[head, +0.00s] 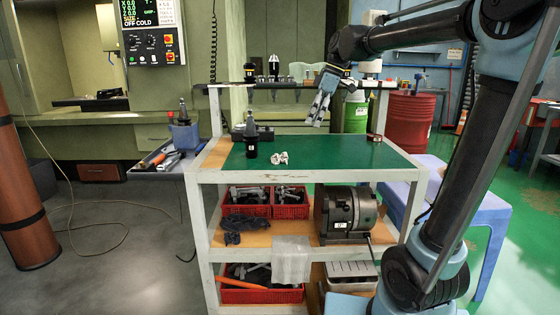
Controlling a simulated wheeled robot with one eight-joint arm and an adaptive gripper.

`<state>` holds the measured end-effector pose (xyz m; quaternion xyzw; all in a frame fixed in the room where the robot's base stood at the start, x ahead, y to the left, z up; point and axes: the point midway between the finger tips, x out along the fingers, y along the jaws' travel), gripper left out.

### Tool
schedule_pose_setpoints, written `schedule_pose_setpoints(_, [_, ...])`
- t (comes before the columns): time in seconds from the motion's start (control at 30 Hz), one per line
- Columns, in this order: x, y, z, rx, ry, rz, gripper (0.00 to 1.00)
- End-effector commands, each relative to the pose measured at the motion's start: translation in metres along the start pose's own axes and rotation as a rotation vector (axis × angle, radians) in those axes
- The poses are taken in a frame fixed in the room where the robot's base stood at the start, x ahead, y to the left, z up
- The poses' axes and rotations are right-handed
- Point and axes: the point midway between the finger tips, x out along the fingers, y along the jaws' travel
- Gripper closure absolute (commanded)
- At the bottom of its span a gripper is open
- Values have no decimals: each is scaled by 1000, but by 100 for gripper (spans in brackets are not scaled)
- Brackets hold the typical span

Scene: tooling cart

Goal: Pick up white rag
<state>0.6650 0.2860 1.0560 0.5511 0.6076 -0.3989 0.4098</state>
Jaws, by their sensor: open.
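My gripper (317,117) is open and empty, pointing down above the back of the cart's green top (340,153). It is well above and behind the rag, apart from it. The part of the rag lying on the shelf is only partly visible.
On the green top stand a dark tool holder (251,135) and small pale metal parts (280,158). The middle shelf holds a dark cloth (243,228), red bins (290,207) and a chuck (346,212). A blue stool (487,215) stands right. Open floor lies left.

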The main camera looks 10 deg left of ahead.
Motion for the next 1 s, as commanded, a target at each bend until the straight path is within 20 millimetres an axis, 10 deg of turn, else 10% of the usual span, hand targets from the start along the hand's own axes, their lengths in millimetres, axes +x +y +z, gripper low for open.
schedule_pose_setpoints(0.3, [0,21,-54,-193,35,-42,27])
schedule_pose_setpoints(1.0, [108,16,-59,-198,37,-43,27])
